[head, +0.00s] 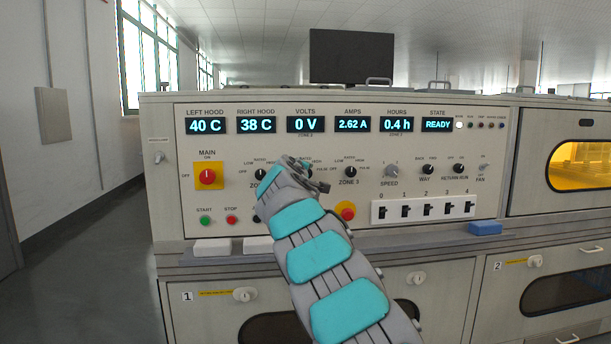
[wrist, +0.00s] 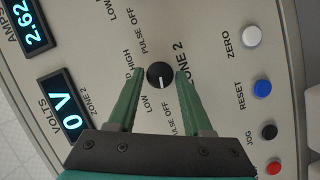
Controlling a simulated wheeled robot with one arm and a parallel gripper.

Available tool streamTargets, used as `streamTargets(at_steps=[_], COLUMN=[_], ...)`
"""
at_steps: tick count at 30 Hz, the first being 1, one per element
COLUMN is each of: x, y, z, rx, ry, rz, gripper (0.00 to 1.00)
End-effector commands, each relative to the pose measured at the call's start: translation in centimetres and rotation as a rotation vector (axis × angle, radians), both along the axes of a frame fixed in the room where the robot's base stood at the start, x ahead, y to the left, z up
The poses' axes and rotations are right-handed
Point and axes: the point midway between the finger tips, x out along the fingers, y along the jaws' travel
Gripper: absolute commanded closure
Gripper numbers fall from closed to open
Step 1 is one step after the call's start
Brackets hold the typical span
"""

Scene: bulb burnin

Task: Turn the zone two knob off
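The zone two knob (wrist: 160,75) is a round black knob with a white pointer line, beside its ZONE 2 lettering in the wrist view. The line points down in that view, toward the side with the OFF lettering. My gripper (wrist: 159,74) is open, with one green finger on each side of the knob and a small gap showing at each; whether either touches is hard to tell. In the head view my gripper (head: 312,174) is at the panel between the zone 1 and zone 3 knobs, and hides the zone two knob. The zone 2 VOLTS display (head: 306,125) reads 0 V.
The zone 3 knob (head: 349,171) is close to the right of my gripper, the zone 1 knob (head: 261,175) to the left. A red knob on yellow (head: 347,212) and several coloured buttons lie below. A ledge (head: 420,240) runs under the panel, with a blue block (head: 485,228).

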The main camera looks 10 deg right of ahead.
Motion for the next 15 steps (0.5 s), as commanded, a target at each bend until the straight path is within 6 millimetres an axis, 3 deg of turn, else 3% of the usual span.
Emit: streamTargets(at_steps=[5,15], x=[0.00,-0.10], y=[-0.09,-0.09], z=[-0.04,-0.07], rx=[0.001,0.001], ry=[0.000,0.002], rz=[-0.002,-0.002], gripper=[0.29,0.29])
